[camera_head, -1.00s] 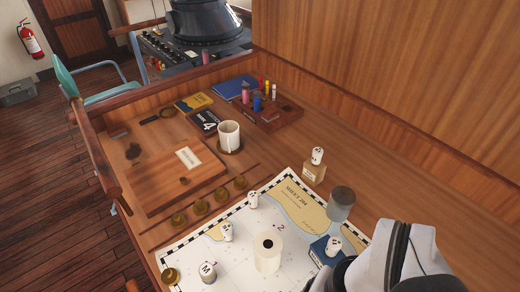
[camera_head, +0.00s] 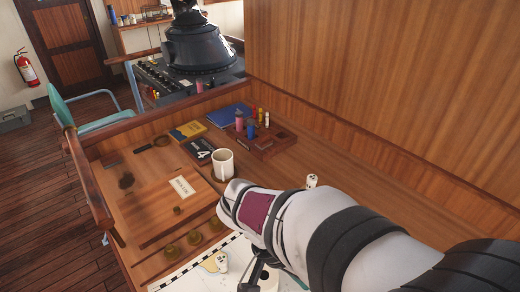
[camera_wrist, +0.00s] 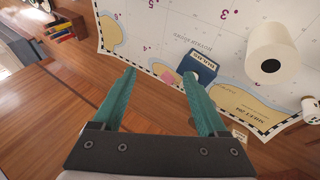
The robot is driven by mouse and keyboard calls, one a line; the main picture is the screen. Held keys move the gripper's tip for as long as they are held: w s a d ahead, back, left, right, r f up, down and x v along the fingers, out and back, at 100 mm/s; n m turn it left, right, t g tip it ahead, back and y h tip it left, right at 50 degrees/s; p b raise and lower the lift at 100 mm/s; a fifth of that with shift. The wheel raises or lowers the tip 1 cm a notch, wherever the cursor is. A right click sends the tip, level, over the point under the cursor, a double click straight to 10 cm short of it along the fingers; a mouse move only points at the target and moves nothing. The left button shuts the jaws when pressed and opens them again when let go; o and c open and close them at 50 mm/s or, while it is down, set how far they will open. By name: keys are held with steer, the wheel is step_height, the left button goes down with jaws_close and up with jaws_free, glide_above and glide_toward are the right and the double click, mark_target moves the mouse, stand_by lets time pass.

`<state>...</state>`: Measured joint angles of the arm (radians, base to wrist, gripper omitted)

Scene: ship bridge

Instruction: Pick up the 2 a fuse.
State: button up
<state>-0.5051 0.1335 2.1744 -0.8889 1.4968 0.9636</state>
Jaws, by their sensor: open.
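No fuse can be made out by its 2 A marking. Several small upright cylinders, pink (camera_head: 239,122), blue (camera_head: 250,131), yellow and red-topped, stand in a wooden rack (camera_head: 277,148) at the back of the desk; their labels are too small to read. The rack also seems to show at the upper left of the wrist view (camera_wrist: 62,30). My gripper (camera_wrist: 158,76) is open with two teal fingers and nothing held between them. It is over the desk beside the chart, well apart from the rack. In the head view my arm hides most of it.
A white mug (camera_head: 223,163) stands in front of the rack. A chart (camera_wrist: 150,35) carries a white roll (camera_wrist: 270,52), a small blue box (camera_wrist: 200,66) and white pieces. Brass knobs (camera_head: 194,237) line the desk. A wooden panel walls the right side.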

steer(key=w+a+f+t+h, duration=0.1)
steer(key=w+a+f+t, duration=0.1)
steer(key=w+a, duration=0.1)
steer(key=w+a+f+t+h, duration=0.1)
steer(key=w+a+f+t, duration=0.1)
steer(key=w+a, duration=0.1)
steer(key=w+a+f+t+h, duration=0.1)
steer(key=w+a+t+h, duration=0.1)
steer(key=a, duration=0.3)
steer(key=shift+w+a+f+t, duration=0.2)
steer(key=shift+w+f+t, duration=0.15)
steer(key=shift+w, duration=0.25)
steer(key=w+a+f+t+y, duration=0.15)
steer(key=a+f+t, duration=0.45)
steer(key=a, duration=0.6)
steer(key=shift+n+t+y, duration=0.35)
steer(key=shift+n, duration=0.05)
steer(key=x, duration=1)
steer(key=f+x, duration=0.1)
steer(key=x, duration=0.4)
steer(key=shift+w+a, duration=0.1)
steer(key=shift+a, duration=0.1)
jaws_close()
